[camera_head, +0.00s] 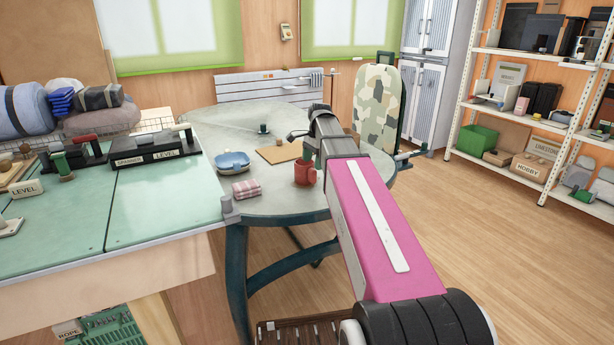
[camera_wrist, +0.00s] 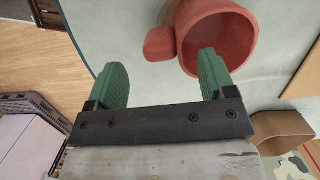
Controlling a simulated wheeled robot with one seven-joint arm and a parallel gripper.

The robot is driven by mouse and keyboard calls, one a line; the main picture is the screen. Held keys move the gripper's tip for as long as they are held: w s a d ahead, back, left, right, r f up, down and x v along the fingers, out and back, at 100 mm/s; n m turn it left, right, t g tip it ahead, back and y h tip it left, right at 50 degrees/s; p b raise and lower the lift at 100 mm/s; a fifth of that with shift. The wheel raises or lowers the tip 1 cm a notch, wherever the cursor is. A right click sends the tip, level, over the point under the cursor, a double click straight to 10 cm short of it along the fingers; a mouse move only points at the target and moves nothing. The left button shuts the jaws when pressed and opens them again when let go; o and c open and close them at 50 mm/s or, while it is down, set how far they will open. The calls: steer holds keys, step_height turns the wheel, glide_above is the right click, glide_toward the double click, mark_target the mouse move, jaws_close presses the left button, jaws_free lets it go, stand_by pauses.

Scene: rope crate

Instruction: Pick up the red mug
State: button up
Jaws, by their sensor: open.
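The red mug (camera_head: 305,175) stands on the rounded grey-green tabletop (camera_head: 275,203), close to its right side. In the wrist view the mug (camera_wrist: 222,38) shows its open mouth at the top right, with its handle (camera_wrist: 160,44) pointing left. My gripper (camera_wrist: 162,68) is open, with two green fingers spread apart and nothing held between them. The handle lies just beyond the gap between the fingertips. The right finger overlaps the mug's rim in the picture; I cannot tell whether they touch. In the head view my arm hides most of my gripper above the mug.
A blue dish (camera_head: 232,161), a folded pink cloth (camera_head: 246,188) and a tan board (camera_head: 279,152) lie left of the mug. Floor on the right is open.

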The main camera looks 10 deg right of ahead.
mark_target(312, 169)
steer(key=shift+a+f, duration=0.2)
steer(key=shift+f, duration=1.3)
steer(key=shift+a+f, duration=0.15)
steer(key=shift+f, duration=1.35)
steer(key=c, duration=1.2)
